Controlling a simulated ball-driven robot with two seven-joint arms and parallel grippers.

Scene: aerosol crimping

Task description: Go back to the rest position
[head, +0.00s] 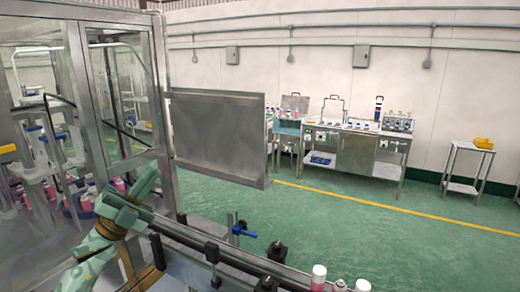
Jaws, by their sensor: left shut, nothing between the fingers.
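My left arm comes in from the lower left, pale green with a brownish joint. My left gripper (147,181) is at its upper end, in front of the glazed machine cabinet (88,70). It looks shut and empty. It is small in the picture, and its fingertips are hard to make out. My right gripper is out of view.
A conveyor rail (235,259) runs along the lower edge, with a pink and white can (318,277) at its right. A grey metal panel (217,135) juts from the cabinet. Several benches, including a steel workbench (356,152), stand by the far wall. Green floor between is clear.

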